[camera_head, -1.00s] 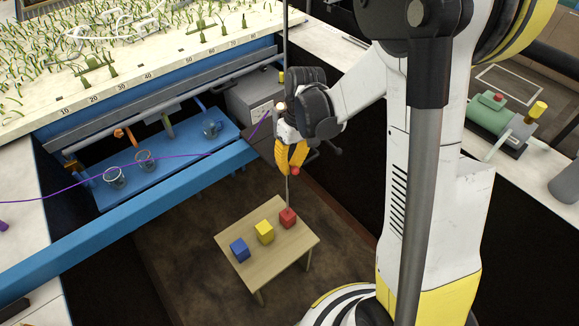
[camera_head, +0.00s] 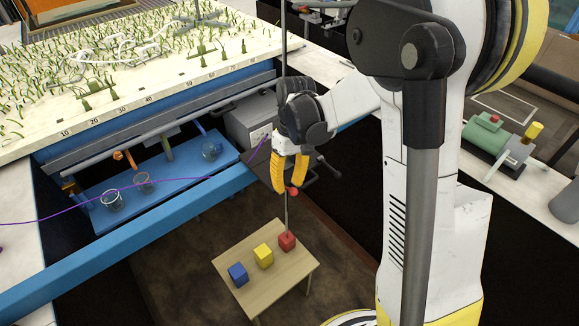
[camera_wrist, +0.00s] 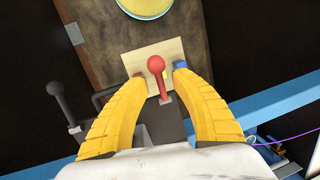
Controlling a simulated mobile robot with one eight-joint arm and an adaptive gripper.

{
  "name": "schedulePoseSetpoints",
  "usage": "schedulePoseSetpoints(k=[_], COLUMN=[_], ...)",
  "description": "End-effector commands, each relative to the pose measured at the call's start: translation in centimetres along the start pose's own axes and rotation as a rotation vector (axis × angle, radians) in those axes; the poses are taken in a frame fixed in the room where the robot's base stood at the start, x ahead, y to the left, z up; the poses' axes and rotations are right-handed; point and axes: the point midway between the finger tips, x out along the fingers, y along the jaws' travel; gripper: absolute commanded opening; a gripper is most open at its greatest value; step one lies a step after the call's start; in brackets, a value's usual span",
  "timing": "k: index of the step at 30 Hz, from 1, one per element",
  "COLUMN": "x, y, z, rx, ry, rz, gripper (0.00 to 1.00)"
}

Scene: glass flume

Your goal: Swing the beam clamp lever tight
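A lever with a red ball knob (camera_wrist: 156,65) shows in the wrist view, between and a little beyond my fingertips. In the head view my gripper (camera_head: 291,186) points down at the knob. A second lever with a black knob (camera_wrist: 55,89) stands to the left in the wrist view. Whether the knob touches a finger cannot be told from the head view.
A small wooden table (camera_head: 285,270) with blue, yellow and red cubes stands on the floor below. A blue shelf (camera_head: 165,170) holds glass beakers. A purple line (camera_head: 70,219) runs toward my gripper. A grey box (camera_head: 252,120) stands behind it.

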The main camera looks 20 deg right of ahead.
Motion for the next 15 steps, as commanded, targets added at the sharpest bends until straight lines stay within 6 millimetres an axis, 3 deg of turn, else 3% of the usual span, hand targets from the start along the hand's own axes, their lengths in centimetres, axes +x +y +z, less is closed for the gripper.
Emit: schedulePoseSetpoints(k=[9, 15], x=[-7.0, -9.6], y=[0.0, 0.0], z=[0.0, 0.0], rx=[0.001, 0.001], ry=[0.000, 0.000], rz=[0.000, 0.000], gripper=[0.31, 0.31])
